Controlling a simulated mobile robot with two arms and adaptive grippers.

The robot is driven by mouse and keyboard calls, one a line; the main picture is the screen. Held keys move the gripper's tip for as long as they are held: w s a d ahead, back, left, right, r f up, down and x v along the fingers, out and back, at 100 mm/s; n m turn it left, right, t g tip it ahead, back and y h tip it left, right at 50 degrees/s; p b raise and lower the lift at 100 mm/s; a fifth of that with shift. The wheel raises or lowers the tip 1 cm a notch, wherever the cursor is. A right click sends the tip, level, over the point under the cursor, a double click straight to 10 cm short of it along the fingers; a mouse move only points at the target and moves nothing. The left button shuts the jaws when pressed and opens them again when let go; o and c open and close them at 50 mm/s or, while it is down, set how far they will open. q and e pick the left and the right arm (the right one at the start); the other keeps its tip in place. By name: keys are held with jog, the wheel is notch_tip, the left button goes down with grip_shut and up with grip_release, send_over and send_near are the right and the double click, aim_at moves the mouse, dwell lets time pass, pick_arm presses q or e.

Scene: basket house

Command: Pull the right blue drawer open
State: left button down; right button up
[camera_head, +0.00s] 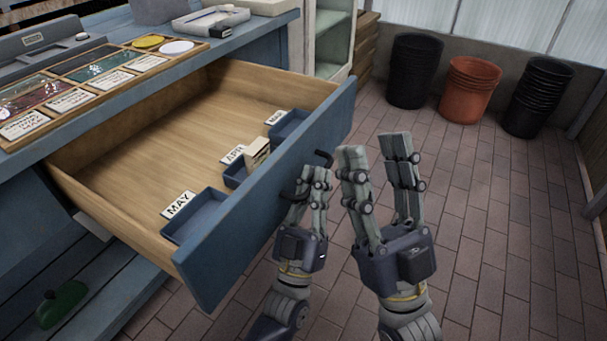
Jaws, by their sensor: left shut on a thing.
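The blue drawer (265,220) stands pulled well out of the counter, with its wooden inside (150,150) in view. A dark handle (323,158) is on its front face. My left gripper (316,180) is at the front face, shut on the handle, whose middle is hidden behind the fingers. My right gripper (378,165) is just right of the left one, fingers apart, empty and not touching the drawer.
The drawer holds small blue trays (195,213) with month cards, one reading MAY (178,204), and a small beige block (257,152). The counter (215,50) carries a sorting tray (110,75). Black bins (413,70) and an orange bin (468,90) stand behind. The brick floor (490,220) on the right is clear.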

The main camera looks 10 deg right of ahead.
pick_arm(q)
jog(key=shift+f, duration=0.1)
jog(key=c, duration=2)
grip_release()
jog(key=shift+o, duration=0.2)
jog(key=shift+s, duration=0.1)
jog(key=v, duration=1.2)
